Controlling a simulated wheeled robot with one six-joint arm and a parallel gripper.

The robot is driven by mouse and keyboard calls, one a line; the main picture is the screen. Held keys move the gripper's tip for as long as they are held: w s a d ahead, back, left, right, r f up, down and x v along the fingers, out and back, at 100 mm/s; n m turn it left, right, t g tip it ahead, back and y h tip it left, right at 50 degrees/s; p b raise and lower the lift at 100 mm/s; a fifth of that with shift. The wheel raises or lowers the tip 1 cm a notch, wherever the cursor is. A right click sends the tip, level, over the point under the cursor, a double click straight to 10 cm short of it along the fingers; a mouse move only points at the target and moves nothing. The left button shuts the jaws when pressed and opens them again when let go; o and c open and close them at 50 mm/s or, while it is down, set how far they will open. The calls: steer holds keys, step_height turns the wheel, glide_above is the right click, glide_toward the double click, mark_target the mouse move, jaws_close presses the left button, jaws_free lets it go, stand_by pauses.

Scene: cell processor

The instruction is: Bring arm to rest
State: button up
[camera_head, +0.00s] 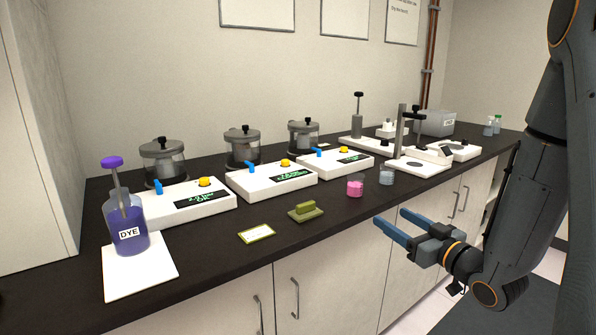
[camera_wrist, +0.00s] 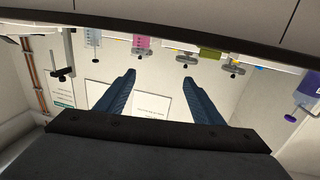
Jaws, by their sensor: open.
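My gripper (camera_head: 392,224) is open and empty. In the head view it hangs in front of the bench's front edge, at about counter height, with its two blue fingers pointing left. In the wrist view its fingers (camera_wrist: 160,92) are spread apart with nothing between them. My dark arm comes down along the right side of the head view. The nearest small things on the bench are a pink cup (camera_head: 355,188) and a clear grey cup (camera_head: 386,177); the gripper is apart from both.
Cabinets (camera_head: 330,290) lie below. Floor is free at lower right.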

step_height(320, 180, down, 7)
steer(key=s+d+m+g+h, duration=0.2)
steer(key=g+h, duration=0.4)
steer(key=h, duration=0.1)
steer(key=s+a+m+g, duration=0.1)
steer(key=s+a+g, duration=0.1)
steer(key=s, duration=0.5)
steer(key=s+a+m+g, duration=0.1)
steer(key=s+a+g, duration=0.2)
steer(key=s, duration=0.5)
steer(key=s+a+m+g+p, duration=0.1)
steer(key=s+a+g, duration=0.1)
steer(key=s+g, duration=0.3)
steer(key=s, duration=0.3)
steer(key=shift+a+f+h, duration=0.15)
steer(key=shift+a+h, duration=0.05)
steer(key=shift+h, duration=0.1)
